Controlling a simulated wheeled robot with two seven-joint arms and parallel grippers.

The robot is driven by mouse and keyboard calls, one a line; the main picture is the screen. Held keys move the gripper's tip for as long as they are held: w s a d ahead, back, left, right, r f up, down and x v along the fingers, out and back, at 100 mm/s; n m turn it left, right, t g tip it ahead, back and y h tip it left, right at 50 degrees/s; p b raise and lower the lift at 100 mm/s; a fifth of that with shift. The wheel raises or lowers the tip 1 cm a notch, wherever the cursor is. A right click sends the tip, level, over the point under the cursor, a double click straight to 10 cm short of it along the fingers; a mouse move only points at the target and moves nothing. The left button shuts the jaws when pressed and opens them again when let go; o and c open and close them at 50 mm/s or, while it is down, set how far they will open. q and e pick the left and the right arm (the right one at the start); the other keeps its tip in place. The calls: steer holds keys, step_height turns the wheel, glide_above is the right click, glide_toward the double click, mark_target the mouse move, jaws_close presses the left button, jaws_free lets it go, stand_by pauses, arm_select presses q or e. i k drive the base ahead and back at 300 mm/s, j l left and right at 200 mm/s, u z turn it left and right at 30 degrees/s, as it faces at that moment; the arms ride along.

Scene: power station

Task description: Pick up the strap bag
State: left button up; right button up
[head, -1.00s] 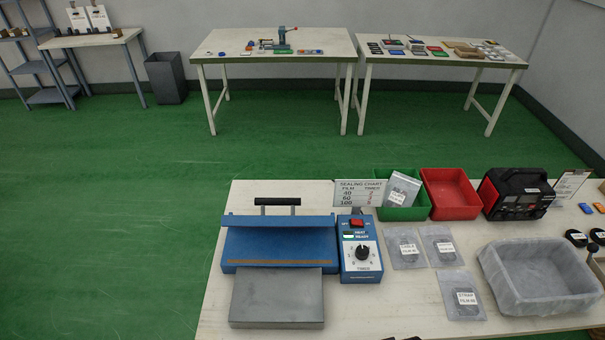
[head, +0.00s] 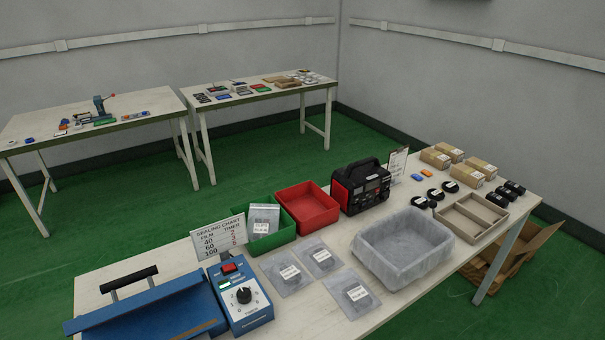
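The strap bag (head: 350,293) is a flat grey translucent bag with a white label. It lies on the near white table, close to the front edge, left of the grey lined bin and right of the blue sealer. Its label is too small to read now; it read "STRAP" in the earlier frame. Two similar labelled bags, one at the left (head: 287,274) and one behind (head: 321,257), lie beside it. Neither of my grippers is in view.
The blue sealer's timer box (head: 239,297) stands left of the bags. A green bin (head: 268,242) holding another bag, a red bin (head: 304,209) and a black-red power unit (head: 360,187) stand behind. The grey lined bin (head: 402,248) is close on the right.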

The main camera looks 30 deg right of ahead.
mark_target(353, 295)
steer(key=z, duration=1.35)
